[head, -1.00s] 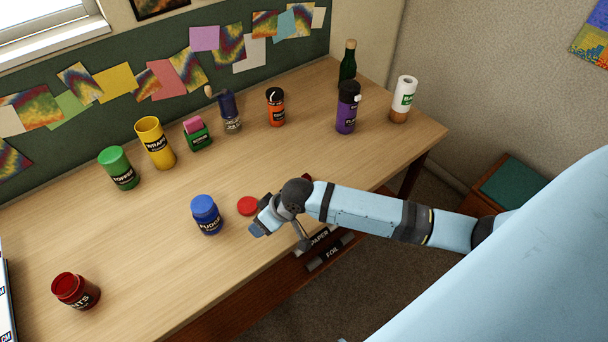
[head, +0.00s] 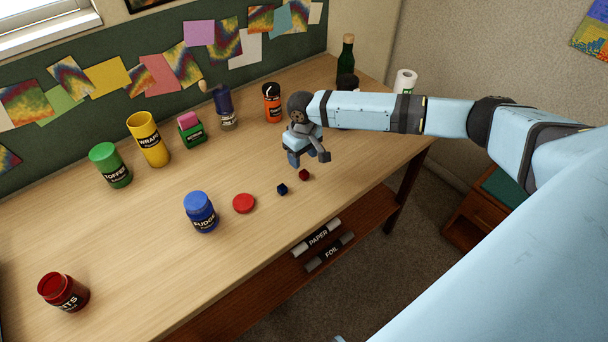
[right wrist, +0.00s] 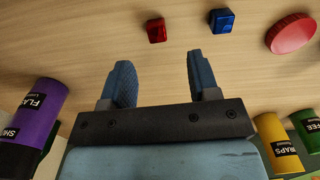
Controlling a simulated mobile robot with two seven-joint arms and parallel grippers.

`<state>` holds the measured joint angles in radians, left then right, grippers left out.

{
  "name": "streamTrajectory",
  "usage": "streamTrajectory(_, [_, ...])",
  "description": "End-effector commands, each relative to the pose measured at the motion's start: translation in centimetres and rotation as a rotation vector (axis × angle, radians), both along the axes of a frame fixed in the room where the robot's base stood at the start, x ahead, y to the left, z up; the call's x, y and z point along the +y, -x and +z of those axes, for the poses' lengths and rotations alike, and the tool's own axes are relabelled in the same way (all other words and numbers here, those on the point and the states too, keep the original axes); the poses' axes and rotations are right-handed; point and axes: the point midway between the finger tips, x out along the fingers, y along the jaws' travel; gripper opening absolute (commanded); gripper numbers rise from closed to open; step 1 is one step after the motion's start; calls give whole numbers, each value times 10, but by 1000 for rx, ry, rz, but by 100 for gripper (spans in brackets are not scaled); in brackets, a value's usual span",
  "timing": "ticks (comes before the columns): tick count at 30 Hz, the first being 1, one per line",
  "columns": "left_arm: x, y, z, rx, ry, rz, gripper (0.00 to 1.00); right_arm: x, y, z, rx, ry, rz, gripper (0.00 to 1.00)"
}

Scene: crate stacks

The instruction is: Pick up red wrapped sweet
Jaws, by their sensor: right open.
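The red wrapped sweet (head: 304,175) is a small dark red cube on the table near its front edge. It also shows in the right wrist view (right wrist: 156,31), beyond the fingertips and nearly between them. My right gripper (head: 308,160) is open and empty, above the table and just behind the red sweet, apart from it. Its two blue fingers (right wrist: 160,75) are spread in the right wrist view. A blue sweet (head: 282,190) lies close to the red one, on its left. My left gripper is not in view.
A red lid (head: 244,203) and a blue fudge jar (head: 201,212) stand left of the sweets. An open red jar (head: 64,292) is at the far left. Several jars line the back, including a yellow one (head: 148,139). The purple jar (right wrist: 36,112) is near my right gripper.

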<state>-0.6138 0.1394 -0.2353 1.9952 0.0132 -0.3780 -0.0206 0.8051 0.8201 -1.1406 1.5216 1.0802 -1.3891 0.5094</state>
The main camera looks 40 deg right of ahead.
Motion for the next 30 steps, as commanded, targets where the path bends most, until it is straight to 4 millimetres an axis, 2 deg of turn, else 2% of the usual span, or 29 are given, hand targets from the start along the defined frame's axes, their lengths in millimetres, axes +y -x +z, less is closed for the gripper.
streamTrajectory(3, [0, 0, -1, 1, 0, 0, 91, 0, 0, -15, 0, 1, 1, 55])
streamTrajectory(8, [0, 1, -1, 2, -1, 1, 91, 0, -1, -25, -2, 0, 1, 55])
streamTrajectory(18, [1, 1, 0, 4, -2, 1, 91, -4, -1, -69, -1, 0, 1, 55])
streamTrajectory(26, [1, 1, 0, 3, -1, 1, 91, -4, 0, -73, -2, 0, 2, 55])
streamTrajectory(27, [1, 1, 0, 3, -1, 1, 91, -4, 0, -73, -2, 0, 2, 53])
streamTrajectory(30, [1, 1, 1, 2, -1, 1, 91, -4, 0, -73, -2, 0, 2, 30])
